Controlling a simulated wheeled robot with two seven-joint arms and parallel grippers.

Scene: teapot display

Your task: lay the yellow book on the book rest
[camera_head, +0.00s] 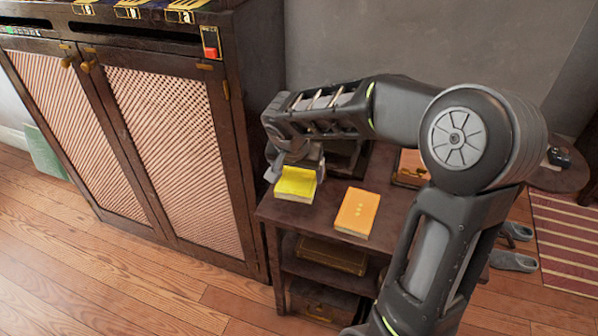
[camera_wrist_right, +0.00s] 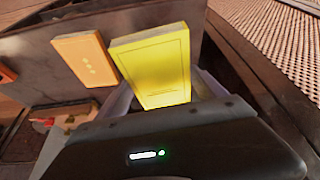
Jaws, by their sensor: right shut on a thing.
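The yellow book (camera_head: 295,184) is in my right gripper (camera_head: 298,164), at the left side of the small dark table (camera_head: 318,188). In the right wrist view the yellow book (camera_wrist_right: 155,68) sits between the fingers, its cover facing the camera. My right gripper is shut on it. I cannot tell for sure whether the book touches the tabletop. I cannot make out the book rest clearly; a dark shape (camera_head: 347,158) on the table behind my right forearm is partly hidden. My left gripper is not in view.
An orange book (camera_head: 356,212) lies on the table, right of the yellow one. A brown-orange item (camera_head: 411,163) is farther back, partly behind my arm. A tall cabinet (camera_head: 170,140) stands close on the left. A lower shelf holds a box (camera_head: 331,254).

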